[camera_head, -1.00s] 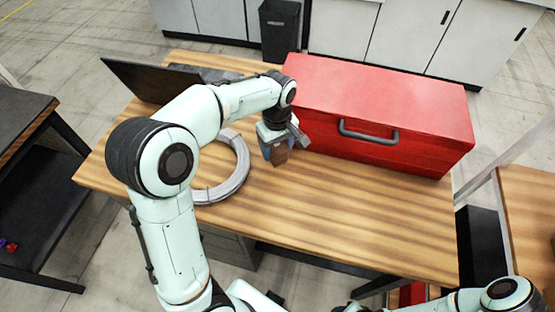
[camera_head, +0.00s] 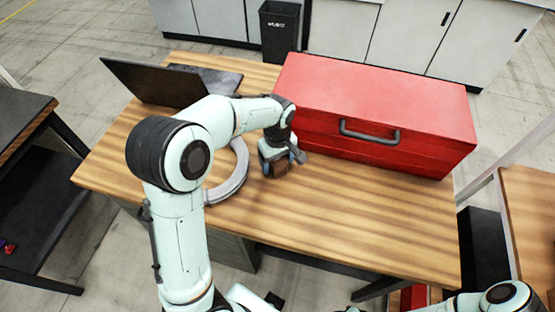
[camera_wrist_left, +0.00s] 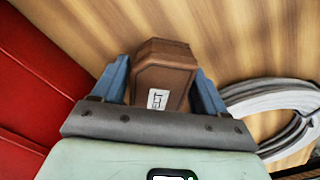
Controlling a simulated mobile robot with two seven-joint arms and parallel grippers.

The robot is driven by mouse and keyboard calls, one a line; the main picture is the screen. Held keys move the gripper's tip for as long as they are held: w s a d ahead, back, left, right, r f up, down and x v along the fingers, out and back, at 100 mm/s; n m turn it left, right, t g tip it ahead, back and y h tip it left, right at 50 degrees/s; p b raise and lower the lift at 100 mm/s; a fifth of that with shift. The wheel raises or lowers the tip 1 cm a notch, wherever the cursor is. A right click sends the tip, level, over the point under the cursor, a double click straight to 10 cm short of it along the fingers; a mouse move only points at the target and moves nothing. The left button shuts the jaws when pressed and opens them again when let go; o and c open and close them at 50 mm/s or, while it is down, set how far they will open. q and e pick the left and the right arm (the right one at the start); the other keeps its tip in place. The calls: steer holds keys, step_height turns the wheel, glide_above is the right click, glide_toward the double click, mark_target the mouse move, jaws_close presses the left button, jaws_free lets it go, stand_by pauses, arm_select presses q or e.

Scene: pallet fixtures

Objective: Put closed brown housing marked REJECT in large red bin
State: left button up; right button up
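The brown housing (camera_wrist_left: 163,70) sits between the two blue fingers of my left gripper (camera_wrist_left: 163,85) in the left wrist view. I cannot tell whether the housing touches the table. A red container (camera_head: 413,296) shows partly at the bottom, below the table edge; most of it is hidden. My right gripper is out of view.
A large red toolbox (camera_head: 375,95) with a grey handle stands on the wooden table (camera_head: 340,215), right of my left gripper. A grey cable coil (camera_head: 232,180) lies left of the gripper, and a dark laptop (camera_head: 150,82) behind it. The table's front right is clear.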

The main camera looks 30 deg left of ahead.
arm_select(q)
steer(key=shift+o, duration=0.6)
steer(key=shift+r, duration=0.1)
